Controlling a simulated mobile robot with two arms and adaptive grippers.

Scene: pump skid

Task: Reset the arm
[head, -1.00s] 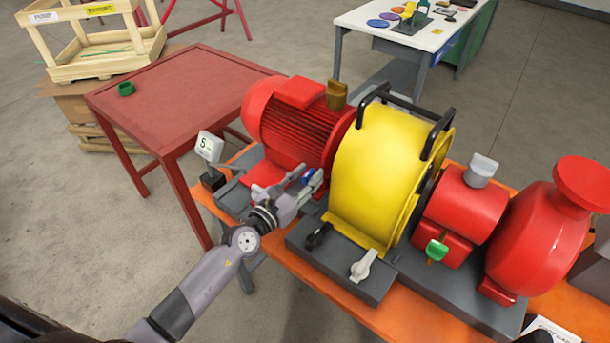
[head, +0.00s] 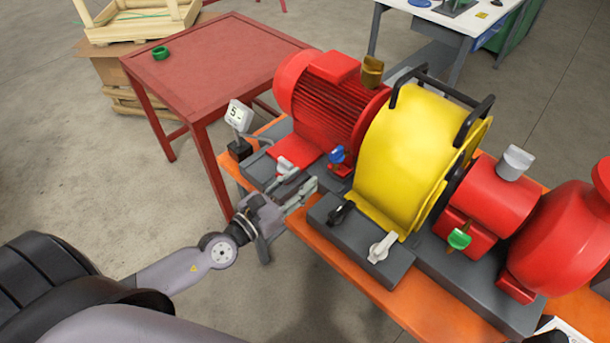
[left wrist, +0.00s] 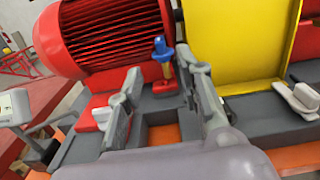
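My left gripper (head: 300,181) is at the front edge of the skid, left of the yellow guard (head: 405,150). Its two fingers are spread, with nothing held between them. A small blue-topped fitting (head: 337,155) stands upright by the foot of the red finned motor (head: 330,100). In the left wrist view the blue fitting (left wrist: 162,58) shows beyond the fingertips, in the gap between them and apart from both. My right gripper does not show clearly; a dark part at the lower right edge of the head view cannot be made out.
A small display reading 5 (head: 240,114) stands left of the motor. A white lever (head: 382,248) and a black lever (head: 340,212) sit on the grey base. Open floor lies at the left.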

